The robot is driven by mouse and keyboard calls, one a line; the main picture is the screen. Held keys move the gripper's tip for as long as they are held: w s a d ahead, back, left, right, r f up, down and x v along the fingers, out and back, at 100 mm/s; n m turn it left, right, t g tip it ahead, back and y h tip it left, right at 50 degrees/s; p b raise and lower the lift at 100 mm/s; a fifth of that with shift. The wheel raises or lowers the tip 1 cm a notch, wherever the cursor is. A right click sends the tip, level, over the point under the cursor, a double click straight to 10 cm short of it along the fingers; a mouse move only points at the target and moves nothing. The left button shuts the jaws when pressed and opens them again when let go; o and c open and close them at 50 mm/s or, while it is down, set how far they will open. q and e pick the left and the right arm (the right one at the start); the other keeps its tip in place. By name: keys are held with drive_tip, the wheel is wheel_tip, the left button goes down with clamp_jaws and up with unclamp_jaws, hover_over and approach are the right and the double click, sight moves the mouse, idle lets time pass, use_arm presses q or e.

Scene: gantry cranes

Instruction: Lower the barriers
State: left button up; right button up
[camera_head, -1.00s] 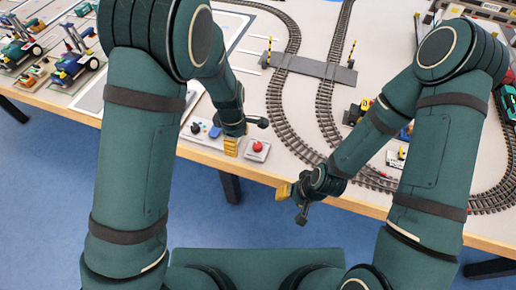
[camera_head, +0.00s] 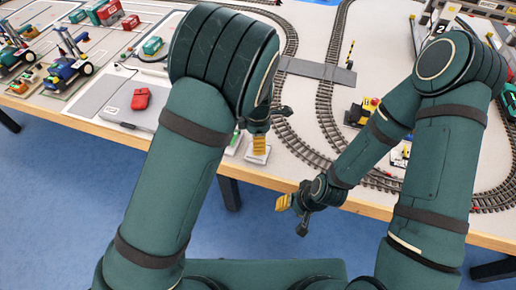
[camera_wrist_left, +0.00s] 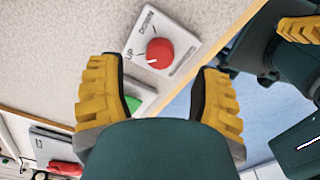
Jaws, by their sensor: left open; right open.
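A striped barrier post (camera_head: 349,53) stands upright at the grey level crossing (camera_head: 330,72); my left arm hides the crossing's left end. A white control panel (camera_head: 256,158) lies at the table's front edge, partly behind my left gripper (camera_head: 265,131). In the left wrist view a round red knob (camera_wrist_left: 159,52) sits on this panel (camera_wrist_left: 180,18), between printed words that seem to read UP and DOWN. My left gripper (camera_wrist_left: 158,98) is open and empty, its fingers spread either side of the knob's line, apart from it. My right gripper (camera_head: 293,214) is open and empty, off the table's front edge.
A green control (camera_wrist_left: 132,103) sits beside the knob's panel. Curved rails (camera_head: 325,110) run past the crossing. A red mouse-like item (camera_head: 141,98) lies on a grey board at left. A yellow vehicle (camera_head: 360,112) stands near my right forearm.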

use_arm(q)
drive_tip(key=shift+f+b, duration=0.35)
drive_tip(key=shift+f, duration=1.75)
clamp_jaws()
